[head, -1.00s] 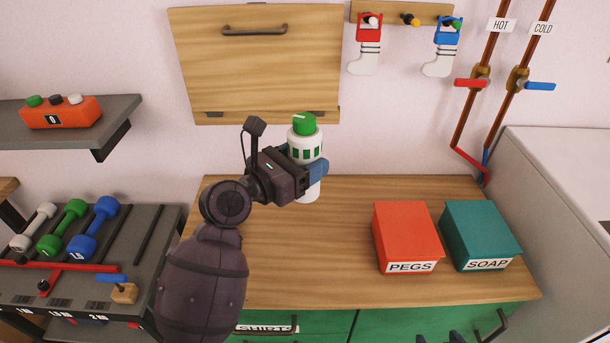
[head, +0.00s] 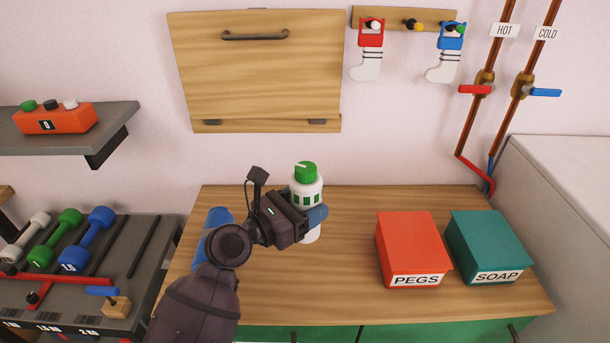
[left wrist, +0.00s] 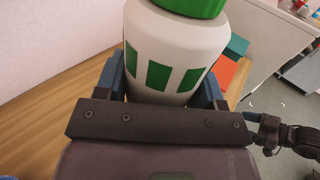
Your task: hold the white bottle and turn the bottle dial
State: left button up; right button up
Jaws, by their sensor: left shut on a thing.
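The white bottle (head: 308,190) with green window-like patches stands upright near the back of the wooden counter. I cannot tell whether its base touches the counter. Its green dial cap (head: 306,172) has a pale mark on top. My left gripper (head: 318,214) is shut around the bottle's body from the front left, below the dial. In the left wrist view the bottle (left wrist: 190,50) sits between the blue fingers, and only the lower edge of the dial (left wrist: 195,5) shows. A dark part of my right arm shows at that view's right edge; its jaw state is unclear.
A red PEGS box (head: 410,240) and a teal SOAP box (head: 487,240) stand on the counter (head: 340,285) to the right. A weight rack (head: 150,255) is at left. A folded wooden panel (head: 260,80) hangs behind. Counter between bottle and PEGS box is clear.

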pick_arm(q)
notch_tip(320, 180, down, 7)
jog(key=shift+d+f+b, duration=0.1)
jog(key=shift+b, duration=0.5)
jog(key=shift+w, duration=0.15)
jog(key=shift+w+n+t, duration=0.15)
jog(key=shift+n+t, duration=0.15)
jog(key=shift+f+y+b, duration=0.3)
jog(key=shift+f+b, duration=0.9)
pick_arm(e)
notch_tip(320, 180, down, 4)
jog(key=shift+a+f, duration=0.1)
jog(key=shift+f, duration=0.05)
pick_arm(q)
jog(key=shift+r, duration=0.1)
pick_arm(e)
jog(key=shift+w+r, duration=0.1)
jog(key=shift+r, duration=0.1)
pick_arm(q)
jog(key=shift+f, duration=0.25)
pick_arm(e)
jog(key=shift+f, duration=0.15)
